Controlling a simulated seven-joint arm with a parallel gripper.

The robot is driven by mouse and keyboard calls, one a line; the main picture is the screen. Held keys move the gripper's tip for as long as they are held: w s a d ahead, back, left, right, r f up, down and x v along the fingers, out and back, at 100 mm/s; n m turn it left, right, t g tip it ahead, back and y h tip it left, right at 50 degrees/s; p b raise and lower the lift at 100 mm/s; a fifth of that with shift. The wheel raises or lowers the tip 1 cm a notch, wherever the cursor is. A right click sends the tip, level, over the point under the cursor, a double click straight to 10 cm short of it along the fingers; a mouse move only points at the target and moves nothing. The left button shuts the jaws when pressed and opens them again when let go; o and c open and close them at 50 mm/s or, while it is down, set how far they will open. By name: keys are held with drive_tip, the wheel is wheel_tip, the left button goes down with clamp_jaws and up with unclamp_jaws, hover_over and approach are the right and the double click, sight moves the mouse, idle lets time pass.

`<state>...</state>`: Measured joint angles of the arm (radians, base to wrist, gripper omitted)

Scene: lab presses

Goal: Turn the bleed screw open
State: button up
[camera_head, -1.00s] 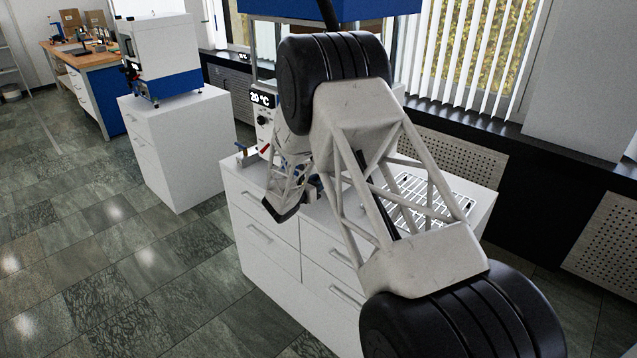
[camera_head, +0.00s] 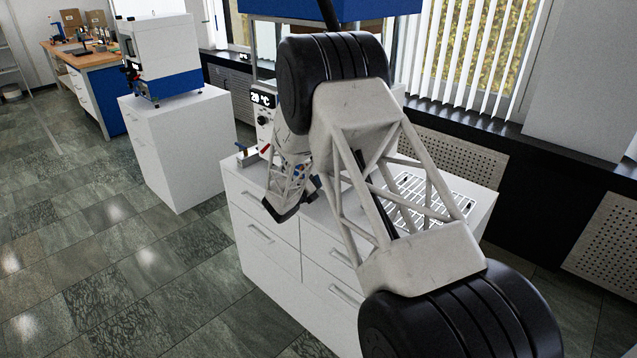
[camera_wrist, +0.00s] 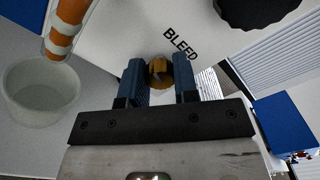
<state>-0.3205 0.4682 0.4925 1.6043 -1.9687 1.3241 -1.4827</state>
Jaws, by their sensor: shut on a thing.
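The bleed screw (camera_wrist: 160,73) is a small brass-coloured knob under the printed word BLEED on a white panel (camera_wrist: 120,42) in the wrist view. My gripper (camera_wrist: 160,80) has its two blue fingers on either side of the screw, shut on it. In the head view, my arm hides the screw, and the gripper's fingertips cannot be made out there.
A black knob (camera_wrist: 258,8) sits at the upper right of the wrist view. An orange and white striped part (camera_wrist: 68,28) and a translucent cup (camera_wrist: 42,93) are at the left. The press stands on a white drawer cabinet (camera_head: 262,228).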

drive_tip(key=shift+n, duration=0.8)
drive_tip(key=o, duration=0.9)
drive_tip(key=shift+o, duration=0.2)
drive_tip(key=shift+a, duration=0.1)
drive_tip(key=v, duration=0.7)
drive_tip(key=shift+s+a, duration=0.25)
drive_tip(key=shift+s, duration=0.05)
drive_tip(key=shift+d+r, duration=0.1)
drive_tip(key=shift+r, duration=0.05)
